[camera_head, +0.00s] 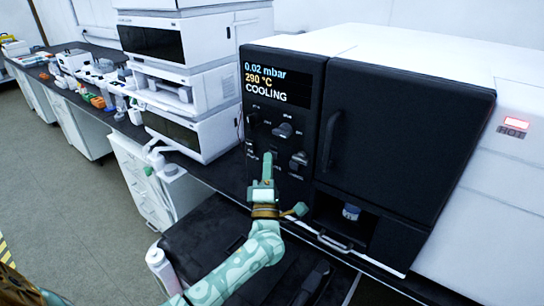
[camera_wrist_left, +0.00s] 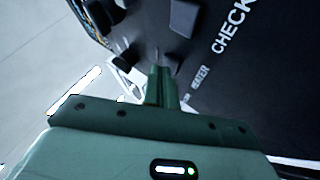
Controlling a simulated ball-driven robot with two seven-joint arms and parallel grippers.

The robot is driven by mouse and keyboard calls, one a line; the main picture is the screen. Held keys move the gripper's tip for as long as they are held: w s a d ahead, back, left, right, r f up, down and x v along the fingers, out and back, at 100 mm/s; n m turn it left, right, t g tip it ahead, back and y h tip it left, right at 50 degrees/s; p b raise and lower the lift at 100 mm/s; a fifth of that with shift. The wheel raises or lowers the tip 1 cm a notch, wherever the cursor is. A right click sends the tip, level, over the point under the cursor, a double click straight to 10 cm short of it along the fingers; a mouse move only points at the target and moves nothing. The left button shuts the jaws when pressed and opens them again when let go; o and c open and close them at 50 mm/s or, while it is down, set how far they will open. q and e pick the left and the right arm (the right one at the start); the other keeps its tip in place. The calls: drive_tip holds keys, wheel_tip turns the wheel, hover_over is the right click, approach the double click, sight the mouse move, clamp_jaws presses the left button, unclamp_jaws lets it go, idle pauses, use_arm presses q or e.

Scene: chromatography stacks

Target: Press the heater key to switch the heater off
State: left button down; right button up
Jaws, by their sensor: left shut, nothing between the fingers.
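The black control panel (camera_head: 258,125) of the instrument has a display (camera_head: 277,83) that reads 0.02 mbar, 290 °C and COOLING. My left gripper (camera_head: 267,162) is shut and empty, its fingertips at the lower middle of the panel. In the left wrist view, the shut fingertips (camera_wrist_left: 161,74) are beside the HEATER label (camera_wrist_left: 200,78), at a small dark key (camera_wrist_left: 174,63). The fingers partly hide this key, and I cannot tell whether they touch it. My right gripper is not in view.
Other knobs (camera_head: 284,130) and keys surround the fingertips. Right of the panel is a dark door with a handle (camera_head: 331,139). A red HOT light (camera_head: 516,124) glows on the white housing.

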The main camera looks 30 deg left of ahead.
use_arm(q)
drive_tip(key=shift+s, duration=0.5)
drive_tip(key=shift+p, duration=0.35)
drive_tip(key=s+p, duration=0.3)
drive_tip(key=s, duration=0.3)
drive_tip(key=shift+a, duration=0.25)
drive_tip(key=c, duration=2.1)
unclamp_jaws()
drive_tip(key=shift+c, duration=0.2)
